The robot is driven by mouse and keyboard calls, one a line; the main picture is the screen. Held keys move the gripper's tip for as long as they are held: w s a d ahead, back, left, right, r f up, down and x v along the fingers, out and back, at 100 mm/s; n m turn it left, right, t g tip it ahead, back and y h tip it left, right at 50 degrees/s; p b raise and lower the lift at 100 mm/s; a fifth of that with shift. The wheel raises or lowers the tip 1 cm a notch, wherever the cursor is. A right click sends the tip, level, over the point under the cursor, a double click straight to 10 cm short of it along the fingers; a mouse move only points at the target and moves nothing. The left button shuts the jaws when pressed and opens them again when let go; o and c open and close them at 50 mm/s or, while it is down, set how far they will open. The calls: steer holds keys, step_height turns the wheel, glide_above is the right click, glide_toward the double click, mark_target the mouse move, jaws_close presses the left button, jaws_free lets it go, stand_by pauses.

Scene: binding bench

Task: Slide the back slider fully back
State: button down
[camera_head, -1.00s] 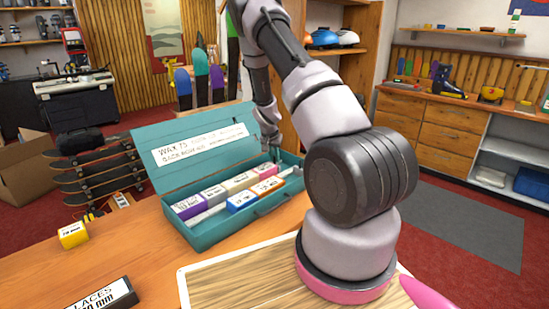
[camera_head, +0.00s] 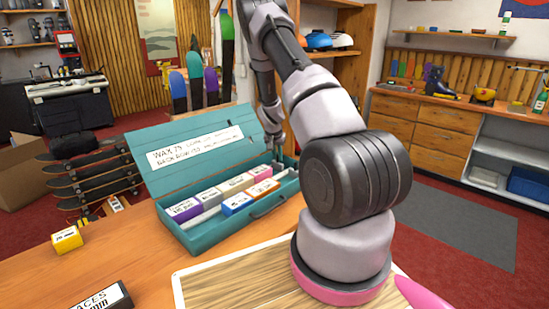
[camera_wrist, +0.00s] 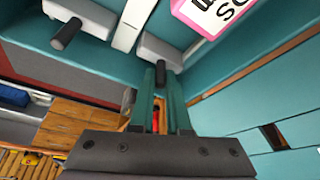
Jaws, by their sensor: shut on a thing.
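The open teal wax box (camera_head: 222,235) stands on the bench, with two rows of labelled blocks. In the wrist view, the grey back slider (camera_wrist: 160,50) sits in the lane of the pink-edged block (camera_wrist: 212,14), with a gap between them. My gripper (camera_wrist: 161,76) is shut on its dark knob. A second grey slider (camera_wrist: 82,16) with a dark knob lies across a white strip (camera_wrist: 131,24). In the head view, my gripper (camera_head: 277,160) is at the box's right end by the lid. The sliders are hard to make out there.
The raised lid (camera_head: 200,150) stands behind the blocks, close to my gripper. A yellow block (camera_head: 66,240) and a dark laces box (camera_head: 103,298) lie on the bench at left. A pale wooden board (camera_head: 235,275) lies in front of the box.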

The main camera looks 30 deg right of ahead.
steer(key=shift+d, duration=0.2)
steer(key=c, duration=1.2)
jaws_free()
steer(key=shift+d, duration=0.1)
steer(key=shift+o, duration=0.2)
steer(key=v, duration=1)
steer(key=shift+r, duration=0.35)
steer(key=shift+s+a, duration=0.1)
steer(key=shift+a, duration=0.1)
